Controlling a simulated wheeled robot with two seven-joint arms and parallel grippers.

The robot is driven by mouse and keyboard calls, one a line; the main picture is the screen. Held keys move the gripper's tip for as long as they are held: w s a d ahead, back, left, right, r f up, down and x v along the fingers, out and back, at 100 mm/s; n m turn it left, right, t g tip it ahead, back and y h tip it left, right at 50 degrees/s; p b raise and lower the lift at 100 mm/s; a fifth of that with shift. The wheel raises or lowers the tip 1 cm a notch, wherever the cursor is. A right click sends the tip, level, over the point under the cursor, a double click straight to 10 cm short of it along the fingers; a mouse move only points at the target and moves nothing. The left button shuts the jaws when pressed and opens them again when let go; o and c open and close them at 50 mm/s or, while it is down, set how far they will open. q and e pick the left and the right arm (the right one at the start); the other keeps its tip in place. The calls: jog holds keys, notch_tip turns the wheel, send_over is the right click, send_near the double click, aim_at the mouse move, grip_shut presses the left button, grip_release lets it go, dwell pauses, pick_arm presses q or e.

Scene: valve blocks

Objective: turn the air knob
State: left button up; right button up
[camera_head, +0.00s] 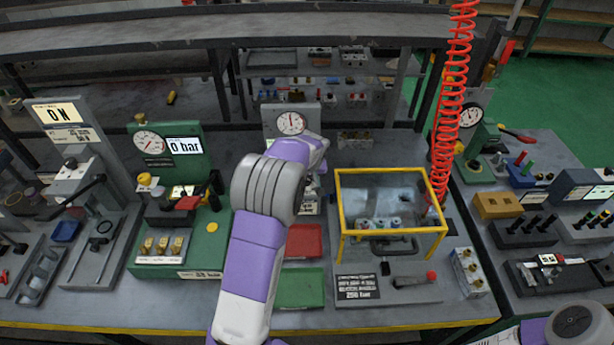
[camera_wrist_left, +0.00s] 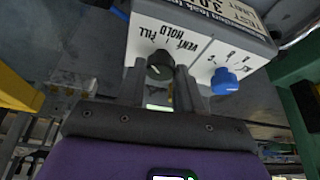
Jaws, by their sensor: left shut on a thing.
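In the left wrist view a pale control box (camera_wrist_left: 190,45) carries a dark round knob (camera_wrist_left: 160,63) beside the words FILL, HOLD and VENT. A blue knob (camera_wrist_left: 224,81) sits to its right on the same face, apart from my gripper. My left gripper (camera_wrist_left: 160,80) has its two fingers on either side of the dark knob and is shut on it. In the head view my left arm reaches to the gauge stand (camera_head: 291,124) at the back middle and hides the knobs and the fingertips. My right gripper is out of view.
A yellow-framed guard (camera_head: 392,172) stands right of my left arm, with a red coiled hose (camera_head: 452,110) beyond it. A green gauge block (camera_head: 170,145) is at left. Red (camera_head: 304,241) and green (camera_head: 301,287) trays lie close to the arm.

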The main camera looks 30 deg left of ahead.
pick_arm(q)
jog(key=o, duration=1)
jog(key=shift+o, duration=0.2)
jog(key=p+v, duration=0.1)
jog(key=v, duration=0.6)
jog(key=shift+r, duration=0.3)
jog(key=shift+s, duration=0.1)
